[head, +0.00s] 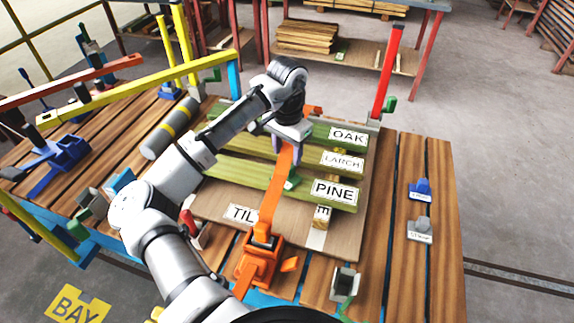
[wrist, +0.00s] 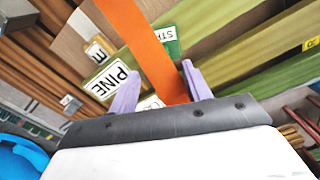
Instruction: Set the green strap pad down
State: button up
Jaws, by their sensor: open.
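The green strap pad (head: 293,181) shows beside the orange strap (head: 273,195), at the PINE board's upper edge. In the wrist view, a green piece with a partly hidden white label reading "ST" (wrist: 171,40) lies beyond my fingers, partly behind the strap (wrist: 150,50). My gripper (head: 285,146) is above the stacked boards, at the strap's far end. In the wrist view, my gripper (wrist: 160,88) has its two purple fingers apart, with the orange strap passing between them. Whether the fingers touch the strap or pad I cannot tell.
Green boards labelled OAK (head: 348,135), LARCH (head: 342,160) and PINE (head: 334,191) lie on a brown panel (head: 348,226). The orange ratchet (head: 259,262) stands at the near edge. A red post (head: 388,72) rises at the back right.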

aim_at(288, 167)
jog(key=shift+r, duration=2.75)
